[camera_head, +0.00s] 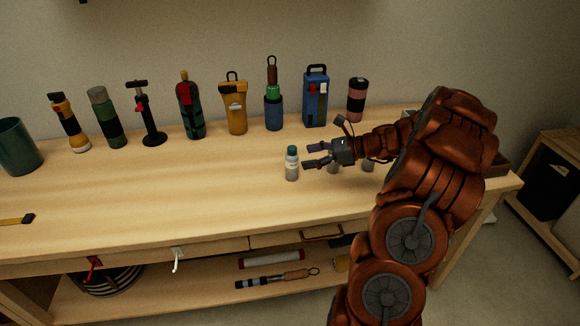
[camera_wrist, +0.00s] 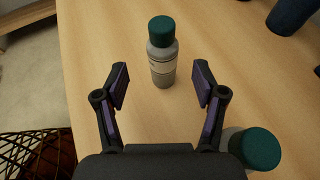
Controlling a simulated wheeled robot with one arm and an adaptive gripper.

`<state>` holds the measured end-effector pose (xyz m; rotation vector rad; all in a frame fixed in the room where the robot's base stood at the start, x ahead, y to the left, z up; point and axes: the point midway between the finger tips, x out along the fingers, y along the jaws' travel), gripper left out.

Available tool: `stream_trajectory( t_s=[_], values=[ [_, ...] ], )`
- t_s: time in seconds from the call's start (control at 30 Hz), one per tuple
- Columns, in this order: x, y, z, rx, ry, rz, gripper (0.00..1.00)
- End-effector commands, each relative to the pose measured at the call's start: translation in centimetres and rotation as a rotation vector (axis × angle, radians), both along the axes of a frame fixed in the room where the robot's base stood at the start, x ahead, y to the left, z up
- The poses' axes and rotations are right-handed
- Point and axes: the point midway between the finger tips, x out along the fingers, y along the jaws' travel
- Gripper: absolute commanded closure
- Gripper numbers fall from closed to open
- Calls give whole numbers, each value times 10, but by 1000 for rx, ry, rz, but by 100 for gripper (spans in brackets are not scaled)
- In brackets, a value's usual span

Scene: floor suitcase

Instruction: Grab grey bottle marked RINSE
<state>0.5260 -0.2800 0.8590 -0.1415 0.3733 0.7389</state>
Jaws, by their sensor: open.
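A small grey bottle with a teal cap (camera_head: 292,170) stands upright on the wooden table. In the wrist view the bottle (camera_wrist: 163,68) is straight ahead, just beyond the gap between my fingers. It has a pale label whose lettering I cannot read. My gripper (camera_head: 312,156) is open and empty, to the right of this bottle in the head view. In the wrist view my gripper (camera_wrist: 161,88) has its two fingers apart, with clear table between them. A second teal-capped bottle (camera_wrist: 257,150) is at the lower right, beside my right finger and partly hidden.
Two more small greyish bottles (camera_head: 333,167) (camera_head: 369,165) stand under and behind my gripper, partly hidden. A row of flasks and tools lines the back, including a blue lantern-like box (camera_head: 316,97) and a yellow container (camera_head: 234,105).

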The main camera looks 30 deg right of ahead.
Motion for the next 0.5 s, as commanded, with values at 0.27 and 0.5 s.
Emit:
stream_trajectory(
  t_s=[0.27,0.5],
  values=[
    [19,15,-9,-2,2,0,30],
    [42,35,-20,-2,2,3,30]
  ],
)
